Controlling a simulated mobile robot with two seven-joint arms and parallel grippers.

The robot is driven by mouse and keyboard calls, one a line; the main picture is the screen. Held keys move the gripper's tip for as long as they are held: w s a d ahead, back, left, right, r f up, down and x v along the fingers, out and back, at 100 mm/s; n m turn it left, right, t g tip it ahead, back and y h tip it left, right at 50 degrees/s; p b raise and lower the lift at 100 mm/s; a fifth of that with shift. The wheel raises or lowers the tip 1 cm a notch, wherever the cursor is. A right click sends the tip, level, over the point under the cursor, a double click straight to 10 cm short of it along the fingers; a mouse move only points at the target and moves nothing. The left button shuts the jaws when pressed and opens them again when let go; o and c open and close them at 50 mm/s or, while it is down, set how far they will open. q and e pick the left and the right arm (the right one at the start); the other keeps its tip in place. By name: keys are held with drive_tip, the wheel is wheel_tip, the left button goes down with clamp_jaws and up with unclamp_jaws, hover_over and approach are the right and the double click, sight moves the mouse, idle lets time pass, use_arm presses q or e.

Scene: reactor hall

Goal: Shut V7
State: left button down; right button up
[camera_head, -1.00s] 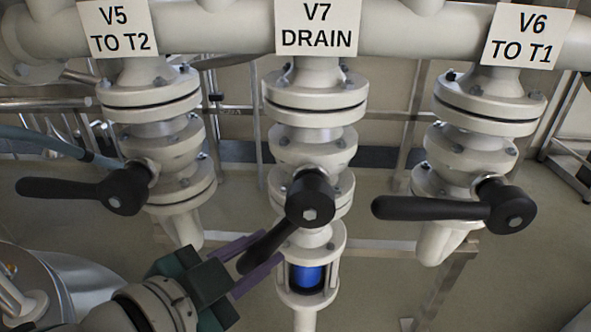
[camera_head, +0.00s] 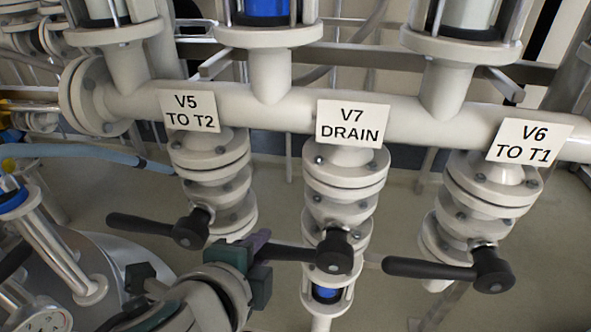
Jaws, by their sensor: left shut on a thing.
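The valve V7 (camera_head: 345,180) hangs from the white header pipe in the middle, under a sign (camera_head: 352,124) reading "V7 DRAIN". Its black lever (camera_head: 298,256) points left from the hub, about level and across the vertical pipe. My left gripper (camera_head: 262,246), with purple fingers, is shut on the outer end of this lever. The fingers partly hide the lever's tip. Below V7, a sight glass (camera_head: 326,294) shows blue inside. My right gripper is not in view.
V5's lever (camera_head: 150,224) is close to my left gripper and also points left. V6's lever (camera_head: 430,269) lies to the right, also pointing left. A blue hose (camera_head: 90,152) and a steel vessel (camera_head: 115,255) are at the left. Sight glasses stand above the header.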

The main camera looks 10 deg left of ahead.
use_arm(q)
drive_tip(key=shift+w+d+r+y+p, duration=0.15)
drive_tip(key=shift+r+y+p, duration=0.15)
drive_tip(key=shift+r, duration=0.35)
drive_tip(key=shift+m, duration=0.3)
drive_tip(key=c, duration=0.7)
unclamp_jaws()
drive_tip(key=shift+f, duration=0.1)
drive_tip(key=p+v, duration=0.3)
drive_tip(key=v, duration=0.7)
